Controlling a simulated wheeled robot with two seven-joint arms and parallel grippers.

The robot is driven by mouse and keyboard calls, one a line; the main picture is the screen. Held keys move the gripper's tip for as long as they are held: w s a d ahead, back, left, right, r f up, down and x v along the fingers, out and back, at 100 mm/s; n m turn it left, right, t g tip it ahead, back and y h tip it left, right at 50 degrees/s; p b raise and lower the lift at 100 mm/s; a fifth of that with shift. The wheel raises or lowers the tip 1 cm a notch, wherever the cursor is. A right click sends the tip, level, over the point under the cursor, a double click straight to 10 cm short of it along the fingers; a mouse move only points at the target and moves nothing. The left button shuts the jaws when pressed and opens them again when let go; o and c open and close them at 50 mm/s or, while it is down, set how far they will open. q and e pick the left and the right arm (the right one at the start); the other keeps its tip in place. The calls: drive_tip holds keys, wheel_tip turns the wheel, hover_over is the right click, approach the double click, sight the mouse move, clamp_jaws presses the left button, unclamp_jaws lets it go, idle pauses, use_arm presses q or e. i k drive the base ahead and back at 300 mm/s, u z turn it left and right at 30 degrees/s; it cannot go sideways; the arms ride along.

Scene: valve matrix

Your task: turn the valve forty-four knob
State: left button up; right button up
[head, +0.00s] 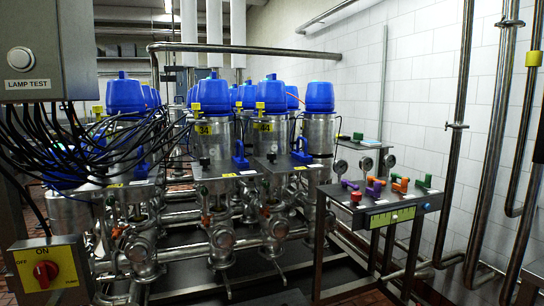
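Several steel valves with blue heads stand in rows in the middle. A yellow label (265,127) on the front valve body (272,139) right of centre seems to read 44, but it is small. A blue knob (301,151) stands on the plate in front of and to the right of that valve. A similar blue knob (240,156) stands by the neighbouring valve, whose yellow label (203,129) seems to read 34. I cannot tell for sure which knob belongs to which valve. Neither of my grippers shows in the head view.
A stand (385,212) with coloured handles and a red button is at the right, before a white tiled wall. Pipes run up the right edge. A grey lamp test box (45,45) with hanging black cables and a yellow switch box (50,270) with a red knob are at the left.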

sight(271, 156)
drive_tip(key=k, duration=0.5)
drive_tip(key=z, duration=1.35)
drive_tip(key=i, duration=0.85)
drive_tip(key=u, duration=1.75)
